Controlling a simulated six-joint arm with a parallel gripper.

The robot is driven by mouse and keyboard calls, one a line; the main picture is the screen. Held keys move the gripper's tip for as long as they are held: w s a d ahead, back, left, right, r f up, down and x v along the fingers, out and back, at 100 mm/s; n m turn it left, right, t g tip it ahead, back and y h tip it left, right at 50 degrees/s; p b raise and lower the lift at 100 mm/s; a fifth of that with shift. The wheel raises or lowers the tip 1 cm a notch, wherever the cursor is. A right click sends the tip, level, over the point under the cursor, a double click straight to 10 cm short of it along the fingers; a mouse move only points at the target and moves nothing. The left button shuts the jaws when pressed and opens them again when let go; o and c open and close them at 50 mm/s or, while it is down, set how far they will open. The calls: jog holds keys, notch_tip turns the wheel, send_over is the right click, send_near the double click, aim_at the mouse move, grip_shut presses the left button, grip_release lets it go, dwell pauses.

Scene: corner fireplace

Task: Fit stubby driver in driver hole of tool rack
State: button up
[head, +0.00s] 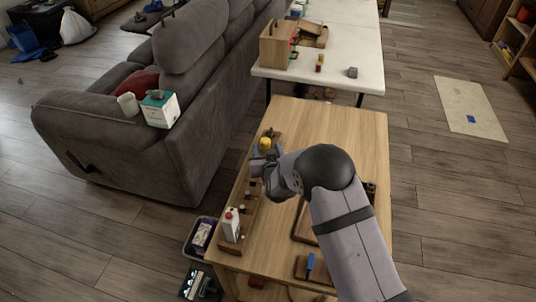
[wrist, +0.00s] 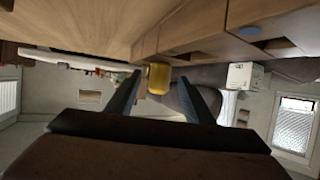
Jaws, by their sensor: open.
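A yellow handle, seemingly the stubby driver (head: 265,142), stands near the left edge of the wooden table in the head view. In the wrist view the yellow handle (wrist: 158,77) shows between the tips of my two fingers, with gaps at its sides. My gripper (head: 264,153) is open beside it, and I cannot tell whether it touches. A long dark wooden strip, seemingly the tool rack (head: 252,208), runs along the table's left edge. Its driver hole cannot be made out. The driver's lower end is hidden.
A red-capped white carton (head: 231,225) stands at the strip's near end. A blue-handled item (head: 310,262) lies on a brown board at the front. My arm covers the table's right side. A grey sofa (head: 130,130) flanks the left; a white table (head: 340,60) stands behind.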

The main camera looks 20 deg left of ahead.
jog(key=shift+v, duration=2)
jog(key=s+d+r+m+g+h+p, duration=0.1)
jog(key=s+d+r+g+h+p, duration=0.25)
jog(key=d, duration=0.65)
jog(key=s+d+r+m+g+p, duration=0.1)
jog(key=s+d+r+g+p, duration=0.15)
jog(key=s+d+r, duration=0.55)
jog(key=s+d+r+m+g+h+p, duration=0.1)
jog(key=s+d+g, duration=0.2)
jog(key=s+d, duration=0.4)
jog(key=s+d+r+m+g+p, duration=0.1)
jog(key=s+d+g+p, duration=0.1)
jog(key=s+d, duration=0.5)
jog(key=s+g, duration=0.1)
jog(key=s, duration=0.4)
jog(key=shift+s+r+h, duration=0.2)
jog(key=shift+s+h, duration=0.15)
jog(key=shift+s, duration=0.05)
